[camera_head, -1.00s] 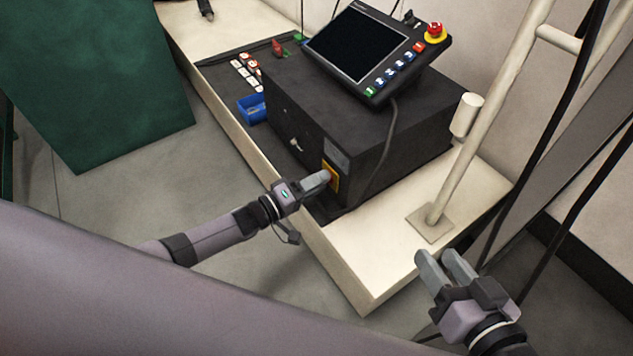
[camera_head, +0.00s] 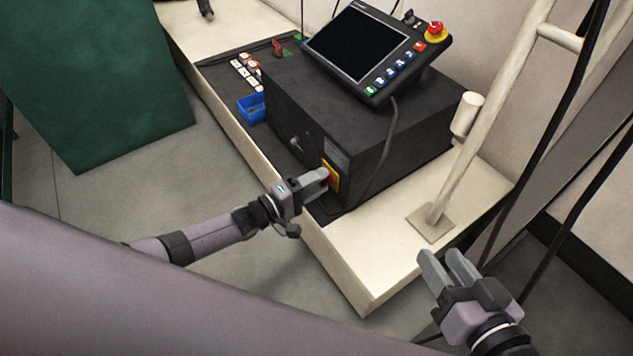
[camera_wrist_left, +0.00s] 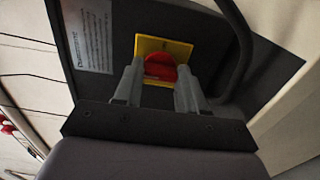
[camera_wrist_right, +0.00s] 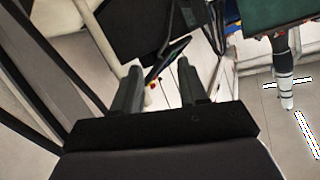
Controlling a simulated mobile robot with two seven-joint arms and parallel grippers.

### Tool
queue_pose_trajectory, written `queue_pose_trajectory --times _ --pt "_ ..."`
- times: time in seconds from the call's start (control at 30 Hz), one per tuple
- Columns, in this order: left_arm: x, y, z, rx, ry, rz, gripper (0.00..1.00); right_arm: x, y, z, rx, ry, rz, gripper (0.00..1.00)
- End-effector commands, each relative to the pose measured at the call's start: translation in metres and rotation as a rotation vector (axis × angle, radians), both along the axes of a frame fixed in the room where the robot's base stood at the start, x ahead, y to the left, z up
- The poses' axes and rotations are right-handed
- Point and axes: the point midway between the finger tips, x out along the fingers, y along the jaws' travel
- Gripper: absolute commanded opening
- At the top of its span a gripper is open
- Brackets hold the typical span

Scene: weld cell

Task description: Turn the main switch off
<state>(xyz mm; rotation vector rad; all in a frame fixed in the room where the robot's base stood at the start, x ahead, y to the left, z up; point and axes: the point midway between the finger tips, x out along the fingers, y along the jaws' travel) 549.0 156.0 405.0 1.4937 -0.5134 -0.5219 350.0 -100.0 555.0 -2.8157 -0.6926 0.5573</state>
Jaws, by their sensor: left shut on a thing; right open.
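The main switch is a red rotary knob (camera_wrist_left: 160,67) on a yellow plate (camera_wrist_left: 181,49), on the front of the black control cabinet (camera_head: 300,113). In the head view the yellow plate (camera_head: 334,177) shows at the cabinet's lower front corner. My left gripper (camera_head: 323,178) is at the plate, and in the left wrist view its two fingers (camera_wrist_left: 157,82) stand on either side of the red knob, shut on it. The fingers hide part of the knob in the head view. My right gripper (camera_head: 450,262) is open and empty, out past the bench's front right edge.
The cabinet stands on a pale bench (camera_head: 350,270) with a tilted touch panel (camera_head: 358,45) on top, bearing a red emergency stop (camera_head: 435,30). A blue bin (camera_head: 252,108) is left of the cabinet. A pale post (camera_head: 487,120) and dark cables stand at right.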

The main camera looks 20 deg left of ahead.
Motion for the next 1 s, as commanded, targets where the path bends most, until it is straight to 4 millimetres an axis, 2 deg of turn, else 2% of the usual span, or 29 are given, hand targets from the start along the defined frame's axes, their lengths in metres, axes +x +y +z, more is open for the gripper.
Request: queue_pose_trajectory --times 0.1,0.13,0.2,0.57,0.87,1.0 --pt "-0.001 0.000 -0.001 -0.001 0.002 -0.001 0.10 0.000 0.000 0.000 -0.001 0.000 0.000 0.43" --pt "-0.001 0.000 -0.001 -0.001 0.002 -0.001 0.50 0.000 0.000 0.000 -0.001 0.000 0.000 0.43" --pt "-0.001 0.000 -0.001 -0.001 0.002 -0.001 0.66 0.000 0.000 0.000 -0.001 0.000 0.000 0.43" --pt "-0.006 0.004 0.000 0.000 0.002 0.000 0.66 -0.001 0.000 0.004 0.005 0.004 0.003 0.43" --pt "-0.043 0.033 0.002 0.000 0.004 0.001 0.66 0.002 0.010 0.007 0.047 0.068 0.016 0.43" --pt "-0.054 0.042 0.000 0.000 0.002 0.000 0.66 0.004 0.006 0.009 0.021 0.057 0.005 0.43"
